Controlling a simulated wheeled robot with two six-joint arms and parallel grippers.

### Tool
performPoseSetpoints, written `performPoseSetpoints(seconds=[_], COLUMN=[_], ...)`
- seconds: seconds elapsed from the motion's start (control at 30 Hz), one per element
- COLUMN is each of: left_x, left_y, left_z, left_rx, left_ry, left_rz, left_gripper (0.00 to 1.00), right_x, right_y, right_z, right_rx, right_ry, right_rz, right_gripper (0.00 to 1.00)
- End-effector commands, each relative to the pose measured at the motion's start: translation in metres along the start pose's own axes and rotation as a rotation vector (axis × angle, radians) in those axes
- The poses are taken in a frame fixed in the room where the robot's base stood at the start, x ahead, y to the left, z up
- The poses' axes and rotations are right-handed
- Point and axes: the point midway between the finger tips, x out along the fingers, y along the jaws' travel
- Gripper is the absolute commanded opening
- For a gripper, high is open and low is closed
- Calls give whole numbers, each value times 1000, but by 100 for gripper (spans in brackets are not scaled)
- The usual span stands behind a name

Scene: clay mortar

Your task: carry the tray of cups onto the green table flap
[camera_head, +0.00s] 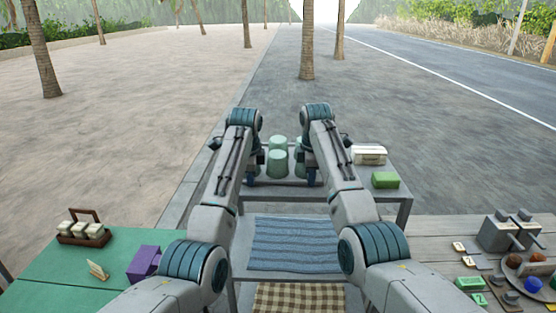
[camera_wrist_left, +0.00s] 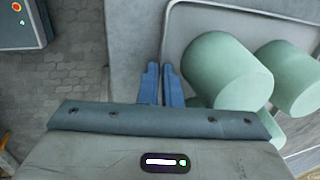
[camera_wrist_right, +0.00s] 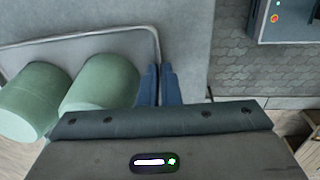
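The tray (camera_head: 281,182) stands on the far grey table (camera_head: 378,193) and holds several pale green cups (camera_head: 278,163). My left gripper (camera_head: 250,177) is at the tray's left side. In the left wrist view its blue fingers (camera_wrist_left: 161,84) are close together with the tray's thin rim (camera_wrist_left: 166,40) running between them. My right gripper (camera_head: 310,179) is at the right side, its fingers (camera_wrist_right: 158,84) likewise closed around the rim (camera_wrist_right: 154,35). The forearms hide part of the tray. The green table (camera_head: 50,262) is at the lower left; a seam crosses its top.
On the green table are a wooden caddy (camera_head: 84,231), a small card (camera_head: 98,270) and a purple box (camera_head: 143,263). A white case (camera_head: 369,155) and green box (camera_head: 385,180) stand right of the tray. A blue striped cloth (camera_head: 293,245) lies nearer. The right wooden table is cluttered.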

Motion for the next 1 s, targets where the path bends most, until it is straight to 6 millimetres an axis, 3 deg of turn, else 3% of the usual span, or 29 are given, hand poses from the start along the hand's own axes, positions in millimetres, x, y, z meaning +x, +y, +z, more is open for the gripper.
performPoseSetpoints(seconds=[0.37,0.8,1.0], left_x=[-8,-46,-52], left_y=[-3,-12,-13], left_z=[0,0,0], left_rx=[-3,-3,-3], left_ry=[0,0,0], left_rz=[-6,-6,-5], left_gripper=[0,0,0], right_x=[-7,-45,-50], right_y=[0,5,6], right_z=[0,0,0], right_rx=[0,0,0], right_ry=[0,0,0], right_rz=[-1,-1,-2], right_gripper=[0,0,0])
